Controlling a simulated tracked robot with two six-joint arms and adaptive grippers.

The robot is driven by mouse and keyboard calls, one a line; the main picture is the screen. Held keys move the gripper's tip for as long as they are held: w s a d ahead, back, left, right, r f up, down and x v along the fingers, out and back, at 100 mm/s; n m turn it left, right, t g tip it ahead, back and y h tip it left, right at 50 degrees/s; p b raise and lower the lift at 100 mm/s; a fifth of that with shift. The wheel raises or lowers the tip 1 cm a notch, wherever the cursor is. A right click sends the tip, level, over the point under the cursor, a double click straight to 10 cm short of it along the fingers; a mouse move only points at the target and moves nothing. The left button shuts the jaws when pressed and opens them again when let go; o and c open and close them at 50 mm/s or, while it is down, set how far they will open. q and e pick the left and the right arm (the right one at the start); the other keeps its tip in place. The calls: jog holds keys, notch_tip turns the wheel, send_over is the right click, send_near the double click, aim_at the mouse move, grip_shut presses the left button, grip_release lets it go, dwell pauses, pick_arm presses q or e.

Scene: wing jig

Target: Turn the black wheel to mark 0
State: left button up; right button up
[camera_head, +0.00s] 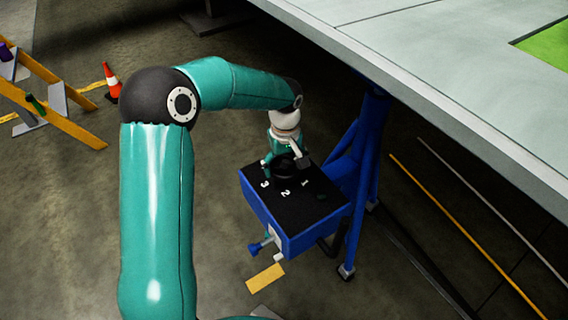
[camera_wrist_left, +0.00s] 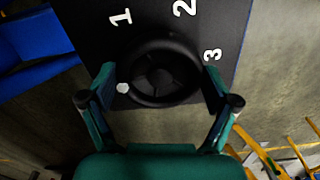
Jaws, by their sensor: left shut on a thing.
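The black wheel (camera_wrist_left: 157,73) lies on the black top of a blue box (camera_head: 262,211). White numbers 1 (camera_wrist_left: 121,17), 2 (camera_wrist_left: 185,8) and 3 (camera_wrist_left: 212,55) stand around it; I cannot see a 0. A white spot (camera_wrist_left: 123,87) shows at the wheel's edge, lower left in the wrist view, close to the left-hand finger. My left gripper (camera_head: 284,166) is over the wheel, its fingers on opposite sides of the rim, shut on it. In the head view it partly hides the wheel (camera_head: 287,172).
A blue stand (camera_head: 358,190) carries the box, under the edge of a large pale panel (camera_head: 430,60). A traffic cone (camera_head: 111,82) and a yellow ladder (camera_head: 62,120) are at the left. Floor left of the box is clear.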

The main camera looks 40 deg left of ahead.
aim_at(286, 165)
pick_arm(q)
jog(key=o, duration=0.8)
jog(key=shift+w+r, duration=0.15)
jog(key=shift+w, duration=0.1)
jog(key=shift+o, duration=0.5)
jog(key=shift+s, duration=0.1)
jog(key=shift+r, duration=3.65)
